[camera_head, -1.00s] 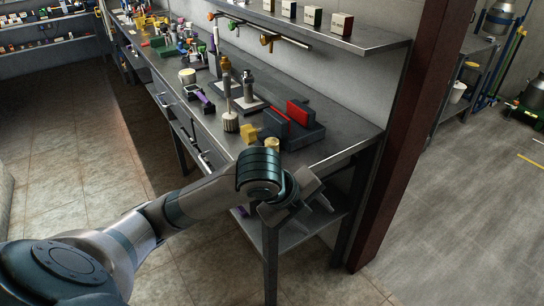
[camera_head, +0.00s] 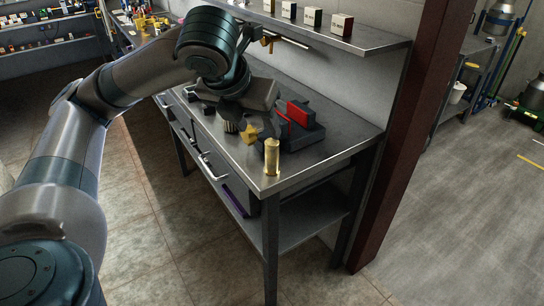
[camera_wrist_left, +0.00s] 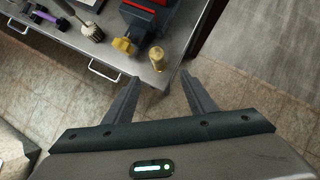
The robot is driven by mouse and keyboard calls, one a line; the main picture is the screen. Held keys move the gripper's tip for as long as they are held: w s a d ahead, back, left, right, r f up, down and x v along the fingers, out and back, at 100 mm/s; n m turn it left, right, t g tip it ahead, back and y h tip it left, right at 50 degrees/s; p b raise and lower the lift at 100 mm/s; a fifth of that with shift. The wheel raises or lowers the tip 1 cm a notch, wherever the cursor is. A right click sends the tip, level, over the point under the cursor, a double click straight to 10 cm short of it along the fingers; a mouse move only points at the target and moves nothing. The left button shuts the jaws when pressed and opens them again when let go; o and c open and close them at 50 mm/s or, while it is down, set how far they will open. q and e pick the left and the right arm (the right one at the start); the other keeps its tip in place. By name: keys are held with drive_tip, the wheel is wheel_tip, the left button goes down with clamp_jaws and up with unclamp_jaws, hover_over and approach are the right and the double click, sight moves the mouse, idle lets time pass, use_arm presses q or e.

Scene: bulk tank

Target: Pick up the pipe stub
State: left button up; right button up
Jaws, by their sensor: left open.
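The pipe stub, a brass-coloured cylinder (camera_head: 271,157), stands upright on the bench top near its front corner. It also shows in the left wrist view (camera_wrist_left: 157,58), just beyond the gap between the fingers. My left gripper (camera_head: 258,95) is above the bench, up and left of the stub in the head view; its fingertips are hard to make out there. In the left wrist view the left gripper (camera_wrist_left: 160,76) is open with nothing between its fingers, apart from the stub. My right gripper is in neither view.
A wall shelf (camera_head: 370,40) with small boxes is above the bench. Open floor lies to the right.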

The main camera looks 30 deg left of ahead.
sight(271, 149)
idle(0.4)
use_arm(q)
drive_tip(key=b+x, duration=0.1)
drive_tip(key=x, duration=1)
drive_tip(key=shift+a, duration=0.1)
drive_tip(key=shift+w+f, duration=0.35)
drive_tip(key=shift+f, duration=0.1)
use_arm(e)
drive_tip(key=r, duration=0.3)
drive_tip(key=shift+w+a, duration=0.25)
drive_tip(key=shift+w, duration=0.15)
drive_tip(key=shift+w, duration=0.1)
